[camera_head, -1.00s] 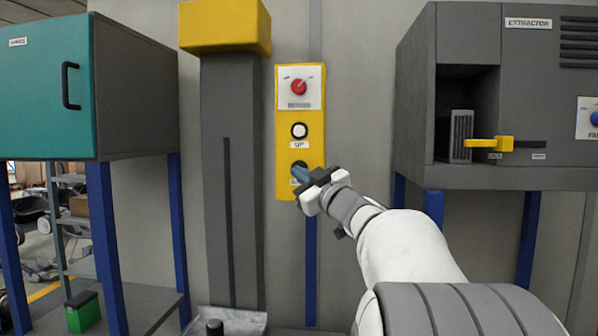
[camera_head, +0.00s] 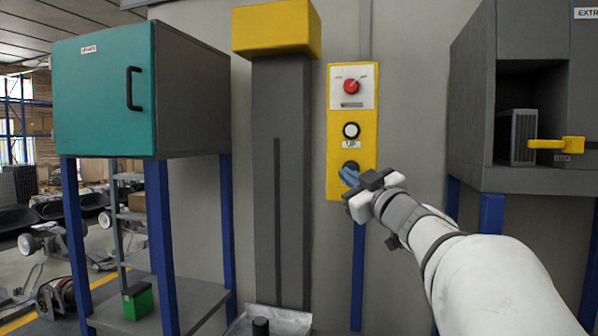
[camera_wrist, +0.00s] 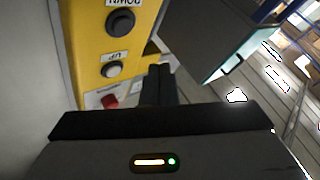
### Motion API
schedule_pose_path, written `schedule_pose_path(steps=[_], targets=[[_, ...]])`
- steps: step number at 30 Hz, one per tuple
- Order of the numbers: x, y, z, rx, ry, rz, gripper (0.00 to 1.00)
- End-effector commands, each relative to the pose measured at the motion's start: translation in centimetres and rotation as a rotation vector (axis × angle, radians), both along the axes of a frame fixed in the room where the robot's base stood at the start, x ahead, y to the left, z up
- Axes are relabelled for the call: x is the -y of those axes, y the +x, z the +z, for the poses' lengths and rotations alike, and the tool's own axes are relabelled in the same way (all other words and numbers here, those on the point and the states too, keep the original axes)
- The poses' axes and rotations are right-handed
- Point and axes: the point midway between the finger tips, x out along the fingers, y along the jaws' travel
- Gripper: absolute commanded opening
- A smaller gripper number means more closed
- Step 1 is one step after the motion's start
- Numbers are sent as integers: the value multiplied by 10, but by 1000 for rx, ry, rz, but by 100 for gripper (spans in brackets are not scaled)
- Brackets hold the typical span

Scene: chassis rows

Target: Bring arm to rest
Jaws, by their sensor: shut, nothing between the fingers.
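My gripper (camera_head: 350,177) is shut and empty, its blue fingertips together in front of the lower part of the yellow control panel (camera_head: 334,140). In the head view the fingertips overlap the lower black button (camera_head: 351,166) and partly cover its label. In the wrist view my dark closed fingers (camera_wrist: 158,82) lie beside the panel (camera_wrist: 135,50), which appears upside down, and the black DOWN button (camera_wrist: 120,21) is uncovered there. My white arm reaches in from the lower right, stretched toward the panel. Whether the fingertips touch anything cannot be told.
A teal-fronted cabinet (camera_head: 105,95) on blue legs stands left. A grey column (camera_head: 263,200) with a yellow top is left of the panel. The extractor housing (camera_head: 475,110), with a yellow-handled latch (camera_head: 560,144), is right. A green box (camera_head: 138,302) sits on the low shelf.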

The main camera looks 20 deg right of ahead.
Motion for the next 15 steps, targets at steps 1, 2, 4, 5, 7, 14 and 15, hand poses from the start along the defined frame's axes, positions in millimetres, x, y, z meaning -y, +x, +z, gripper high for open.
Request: schedule_pose_path(steps=[1, 2, 4, 5, 7, 14, 15], targets=[[0, 0, 0, 0, 0, 0, 0], [0, 0, 0, 0, 0, 0, 0], [0, 0, 0, 0, 0, 0, 0], [0, 0, 0, 0, 0, -1, 0], [-1, 0, -2, -7, 11, -19, 0], [-4, -3, -51, -153, 149, -226, 0], [-6, -7, -68, -207, 180, -270, 0]])
